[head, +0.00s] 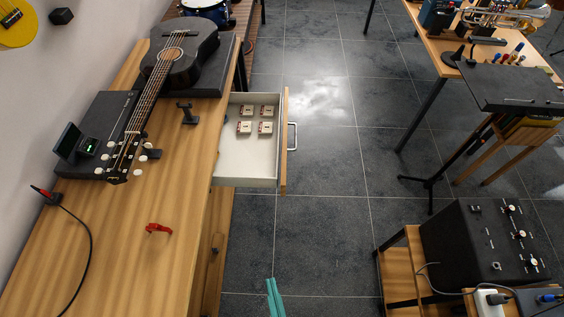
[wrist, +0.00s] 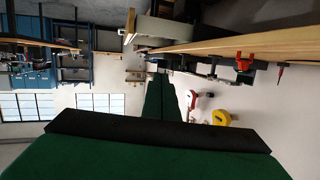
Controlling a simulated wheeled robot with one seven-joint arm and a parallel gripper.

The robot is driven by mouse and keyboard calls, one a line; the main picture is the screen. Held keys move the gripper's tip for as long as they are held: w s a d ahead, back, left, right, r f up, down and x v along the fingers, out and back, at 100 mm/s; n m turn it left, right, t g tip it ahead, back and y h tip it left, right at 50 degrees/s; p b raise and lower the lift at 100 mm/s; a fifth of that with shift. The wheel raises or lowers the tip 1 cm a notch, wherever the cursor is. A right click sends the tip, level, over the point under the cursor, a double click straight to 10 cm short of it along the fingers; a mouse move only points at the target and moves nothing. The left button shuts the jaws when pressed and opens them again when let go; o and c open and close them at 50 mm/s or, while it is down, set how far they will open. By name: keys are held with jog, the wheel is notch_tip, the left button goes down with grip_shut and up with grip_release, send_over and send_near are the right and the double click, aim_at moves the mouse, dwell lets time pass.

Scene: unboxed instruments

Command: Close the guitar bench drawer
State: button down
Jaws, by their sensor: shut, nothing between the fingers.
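The guitar bench (head: 150,220) runs along the left of the head view. Its drawer (head: 247,168) is pulled out over the floor, with a pale interior, a wooden front (head: 284,140) and a metal handle (head: 292,136). Several small white boxes (head: 265,128) lie in the drawer. My gripper (head: 271,282) shows as teal fingers at the bottom of the head view, in front of the drawer's near side and apart from it. In the wrist view the green fingers (wrist: 162,80) are together and empty. The drawer (wrist: 165,30) shows sideways at the top there.
A black guitar (head: 180,55) rests on the bench, with a red clamp-like tool (head: 158,229) near the bench's front. A black music stand (head: 510,88) and a black amplifier-like box (head: 485,245) stand at the right. The tiled floor (head: 330,190) between is clear.

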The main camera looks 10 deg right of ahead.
jog(key=w+d+f+m+y, duration=0.1)
jog(key=w+d+f+m, duration=0.4)
jog(key=w+d+f, duration=0.5)
jog(key=w+d+f+m+t+h, duration=0.1)
jog(key=w+d+f+m, duration=0.1)
jog(key=w+d+m, duration=0.3)
jog(key=w+d+f+m+t, duration=0.1)
jog(key=w+m, duration=0.2)
jog(key=w, duration=0.4)
jog(key=w+d+f+m+t+h, duration=0.1)
jog(key=w+d+f+m, duration=0.1)
jog(key=w+d+m, duration=0.3)
jog(key=w+a, duration=0.4)
jog(key=w, duration=0.8)
jog(key=shift+w+a, duration=0.35)
jog(key=shift+w, duration=0.05)
jog(key=shift+a+f, duration=0.15)
